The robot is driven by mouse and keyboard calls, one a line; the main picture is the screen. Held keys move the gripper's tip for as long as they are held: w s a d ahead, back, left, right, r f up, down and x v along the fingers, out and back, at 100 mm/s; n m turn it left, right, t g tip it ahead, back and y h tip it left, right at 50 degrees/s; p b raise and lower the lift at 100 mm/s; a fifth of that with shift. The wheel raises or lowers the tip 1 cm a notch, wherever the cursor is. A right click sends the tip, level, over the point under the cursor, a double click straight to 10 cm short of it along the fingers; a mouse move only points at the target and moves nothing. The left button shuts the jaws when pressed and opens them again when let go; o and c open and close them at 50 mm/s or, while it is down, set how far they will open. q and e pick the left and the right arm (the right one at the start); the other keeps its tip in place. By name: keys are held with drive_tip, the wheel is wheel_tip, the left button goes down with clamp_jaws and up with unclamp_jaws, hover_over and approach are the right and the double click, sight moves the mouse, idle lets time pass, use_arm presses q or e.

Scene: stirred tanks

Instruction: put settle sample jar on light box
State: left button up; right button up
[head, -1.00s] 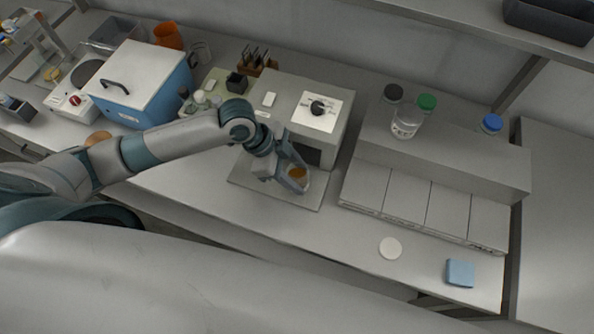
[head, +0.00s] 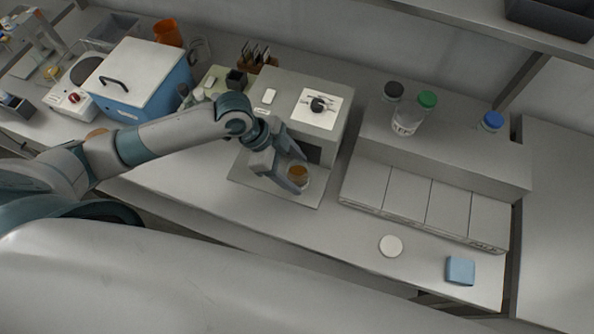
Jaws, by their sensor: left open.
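A small clear jar (head: 298,174) with orange-brown contents stands upright on a thin grey plate (head: 250,175) in front of a grey box (head: 338,128). My left gripper (head: 287,174) is open, with its fingers spread beside the jar; whether either one touches it is unclear. The box has a white top panel with a black knob and a dark opening behind the jar. No label shows which thing is the light box; the grey plate and box are one candidate. My right gripper is not in view.
A long stepped unit with pale panels (head: 406,192) stands to the right, with capped bottles (head: 405,122) on its ledge. A white disc (head: 390,246) and a blue block (head: 460,270) lie in front. A blue box (head: 145,85) stands at left. The front bench between is clear.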

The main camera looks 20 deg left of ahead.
use_arm(q)
drive_tip(key=w+b+v, duration=0.1)
drive_tip(key=b+v, duration=0.1)
drive_tip(key=v, duration=0.8)
drive_tip(key=shift+s+a+r+b, duration=0.15)
drive_tip(key=shift+s+r+b, duration=0.2)
drive_tip(key=shift+s+r, duration=0.15)
